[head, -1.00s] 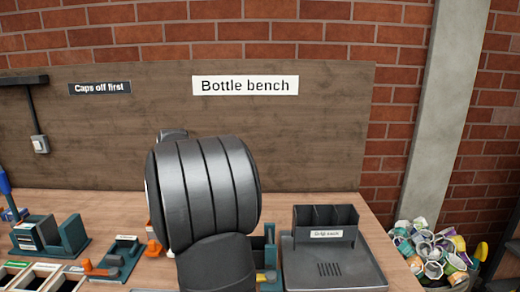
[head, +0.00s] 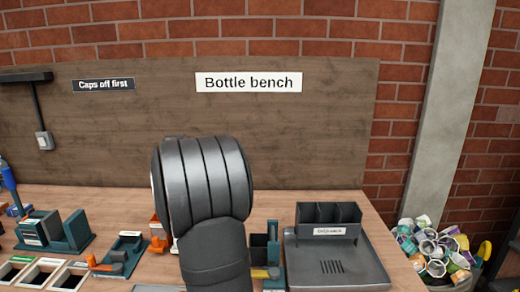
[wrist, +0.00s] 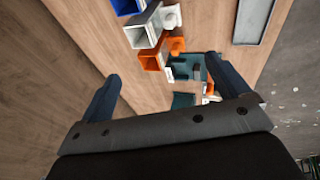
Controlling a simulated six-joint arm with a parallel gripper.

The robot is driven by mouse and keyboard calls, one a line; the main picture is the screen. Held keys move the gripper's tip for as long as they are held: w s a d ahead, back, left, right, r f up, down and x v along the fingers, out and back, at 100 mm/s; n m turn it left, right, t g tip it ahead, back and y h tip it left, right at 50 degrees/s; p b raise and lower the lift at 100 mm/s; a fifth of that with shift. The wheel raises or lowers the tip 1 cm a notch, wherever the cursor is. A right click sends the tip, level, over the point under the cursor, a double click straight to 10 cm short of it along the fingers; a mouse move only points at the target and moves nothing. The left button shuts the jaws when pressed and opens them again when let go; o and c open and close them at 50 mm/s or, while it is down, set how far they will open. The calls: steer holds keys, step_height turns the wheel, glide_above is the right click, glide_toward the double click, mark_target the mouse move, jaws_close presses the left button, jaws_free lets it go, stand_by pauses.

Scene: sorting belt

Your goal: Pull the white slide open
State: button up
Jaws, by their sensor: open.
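In the wrist view, a white square-mouthed box (wrist: 141,36), probably the white slide, stands at the top with a white knob (wrist: 172,16) beside it. It sits between a similar orange box (wrist: 149,60) and a blue one (wrist: 126,6). My gripper (wrist: 163,69) has its two dark fingers spread wide apart, with nothing held between them. The white box lies beyond the fingertips, apart from them. In the head view my arm hides the gripper and the white box; a bit of orange (head: 157,230) shows left of the arm.
Teal fixtures (wrist: 188,68) lie between the fingers in the wrist view, close to the orange box. In the head view, a grey tray with a black rack (head: 328,214) stands right of my arm. Teal holders (head: 60,232) stand at left. Bare wood shows left in the wrist view.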

steer(key=c, duration=0.7)
steer(key=shift+f, duration=0.15)
steer(key=c, duration=0.4)
steer(key=shift+a+f+m, duration=0.15)
steer(key=shift+f+m, duration=0.1)
steer(key=shift+m, duration=0.45)
steer(key=shift+c, duration=0.7)
steer(key=w+a+f+m, duration=0.1)
steer(key=w+f+m, duration=0.1)
steer(key=f+m, duration=0.2)
steer(key=w+a+f+m, duration=0.2)
steer(key=f+m, duration=0.1)
steer(key=f, duration=0.7)
steer(key=w+a+f+m, duration=0.2)
steer(key=f+m, duration=0.2)
steer(key=f, duration=0.3)
steer(key=shift+f+m, duration=0.2)
steer(key=shift+m, duration=0.1)
steer(key=shift+s, duration=0.1)
jaws_close()
